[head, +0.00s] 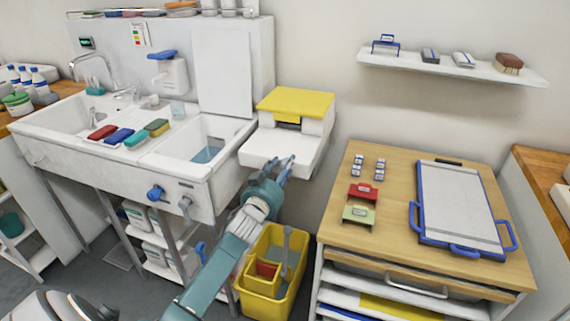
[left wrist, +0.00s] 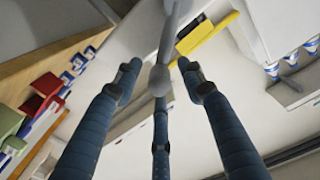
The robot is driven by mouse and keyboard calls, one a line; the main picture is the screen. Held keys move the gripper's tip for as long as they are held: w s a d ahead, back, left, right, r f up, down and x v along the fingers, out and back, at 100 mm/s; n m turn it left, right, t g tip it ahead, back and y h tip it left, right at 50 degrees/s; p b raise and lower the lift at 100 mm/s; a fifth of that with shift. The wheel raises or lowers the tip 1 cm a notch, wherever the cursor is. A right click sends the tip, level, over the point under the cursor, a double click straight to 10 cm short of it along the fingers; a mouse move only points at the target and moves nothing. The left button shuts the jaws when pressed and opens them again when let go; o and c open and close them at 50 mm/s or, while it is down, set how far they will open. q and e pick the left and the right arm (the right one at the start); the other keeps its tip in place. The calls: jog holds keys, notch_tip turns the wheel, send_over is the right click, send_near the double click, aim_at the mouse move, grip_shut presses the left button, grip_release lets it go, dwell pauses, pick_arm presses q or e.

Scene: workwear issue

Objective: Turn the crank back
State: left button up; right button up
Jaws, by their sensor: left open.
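My left gripper (head: 278,170) is at the front of a white wall-mounted unit (head: 263,152) with a yellow lid (head: 296,101). In the left wrist view, the gripper's blue fingers (left wrist: 160,85) are spread open. A grey crank-like rod with a rounded knob (left wrist: 159,78) reaches down from the top between the fingers, in front of the middle one. I cannot tell whether any finger touches it. The yellow part of the unit (left wrist: 208,38) shows behind. In the head view the crank is not clearly visible near my gripper. My right gripper is not in view.
A yellow bucket (head: 262,304) stands below the unit. The white sink (head: 150,168) is to the left. A wooden-topped cabinet (head: 395,185) with red and green blocks and a blue-handled tray (head: 458,205) is to the right. A wall shelf (head: 440,68) hangs above it.

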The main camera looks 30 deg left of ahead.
pick_arm(q)
jog(key=shift+w+a, duration=0.15)
jog(key=shift+w, duration=0.55)
grip_shut()
